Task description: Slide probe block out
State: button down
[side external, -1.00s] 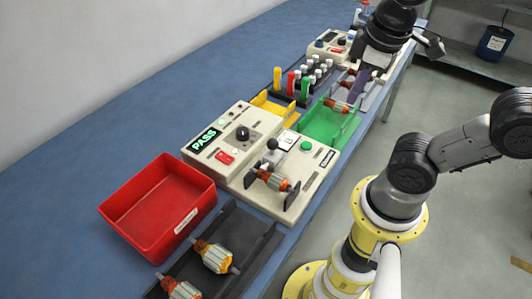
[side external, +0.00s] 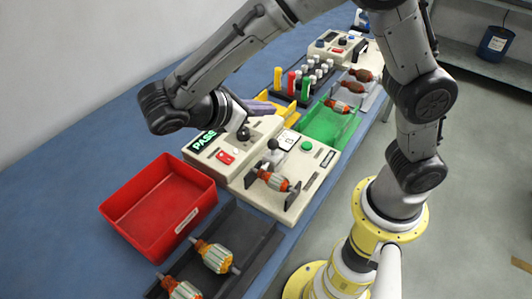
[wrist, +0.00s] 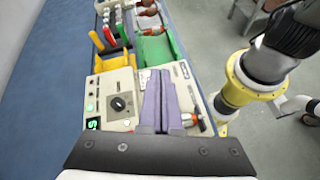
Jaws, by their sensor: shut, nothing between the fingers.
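The test fixture (side external: 250,208) is a cream plate on the bench. A pale block (side external: 286,140) with a black ball knob (side external: 272,144) sits at its back. This may be the probe block, but I cannot tell for sure. An orange and copper armature (side external: 272,180) lies across two dark supports in front of it. My gripper (side external: 268,108) has purple fingers, shut and empty, above the tester's back side. In the wrist view the fingers (wrist: 159,74) hide part of the fixture.
A red bin (side external: 150,235) stands at the front left, empty. A dark tray (side external: 250,268) holds armatures at the front. A green tray (side external: 325,124), a yellow tray (wrist: 116,62) and colored upright handles (side external: 305,90) stand behind. Blue bench on the left is clear.

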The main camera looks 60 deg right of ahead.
aim_at(276, 144)
jog(key=s+a+f+n+t+h, duration=0.2)
jog(key=a+f+n, duration=0.4)
jog(key=a+f, duration=0.5)
jog(key=a+t+h, duration=0.1)
jog(key=t, duration=0.1)
jog(key=shift+s+a+t+h, duration=0.35)
jog(key=shift+t+h, duration=0.05)
jog(key=x, duration=1.4)
jog(key=shift+f, duration=0.1)
jog(key=shift+d, duration=2.15)
